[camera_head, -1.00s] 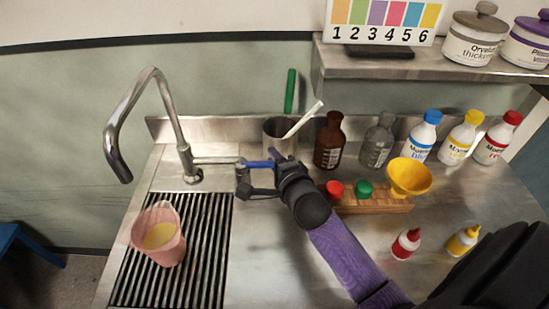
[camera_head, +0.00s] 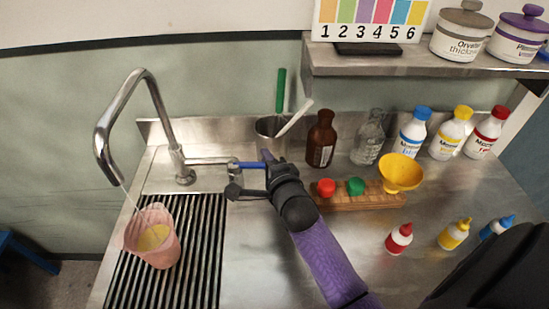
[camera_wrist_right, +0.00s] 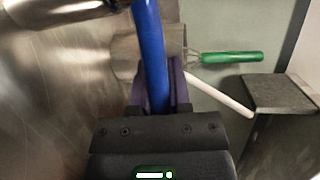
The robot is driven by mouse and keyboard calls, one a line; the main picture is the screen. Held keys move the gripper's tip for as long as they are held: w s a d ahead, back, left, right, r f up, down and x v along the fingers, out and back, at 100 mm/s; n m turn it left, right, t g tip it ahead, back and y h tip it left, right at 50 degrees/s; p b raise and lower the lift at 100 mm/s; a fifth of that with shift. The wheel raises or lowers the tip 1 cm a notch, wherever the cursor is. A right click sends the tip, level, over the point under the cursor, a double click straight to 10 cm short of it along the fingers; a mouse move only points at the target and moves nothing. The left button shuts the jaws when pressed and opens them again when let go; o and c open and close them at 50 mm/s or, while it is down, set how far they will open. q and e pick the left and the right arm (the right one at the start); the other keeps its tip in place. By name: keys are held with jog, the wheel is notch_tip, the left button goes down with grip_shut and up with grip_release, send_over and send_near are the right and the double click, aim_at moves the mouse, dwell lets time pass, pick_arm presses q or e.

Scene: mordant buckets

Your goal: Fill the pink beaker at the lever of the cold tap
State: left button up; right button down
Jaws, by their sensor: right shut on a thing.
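The pink beaker (camera_head: 150,238) stands upright on the slatted drain grate at the left, with yellowish content inside. The curved chrome tap (camera_head: 146,90) arches above it, and a thin stream runs from its mouth down into the beaker. The tap's blue lever (camera_head: 249,165) points right from the tap body. My right gripper (camera_head: 266,168) is shut on the lever; the wrist view shows the blue lever (camera_wrist_right: 149,50) between the two purple fingers (camera_wrist_right: 160,85). My left gripper is not in view.
A steel pot (camera_head: 271,130) with a green-handled tool stands behind my right gripper. A wooden rack (camera_head: 360,197) with red and green caps and a yellow funnel (camera_head: 400,173) is to the right. Several bottles line the back. The counter in front is mostly clear.

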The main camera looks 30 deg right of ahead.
jog(key=shift+s+f+h, duration=0.1)
jog(key=shift+h, duration=0.2)
jog(key=c, duration=0.6)
grip_release()
jog(key=p+v, duration=0.2)
jog(key=v, duration=0.8)
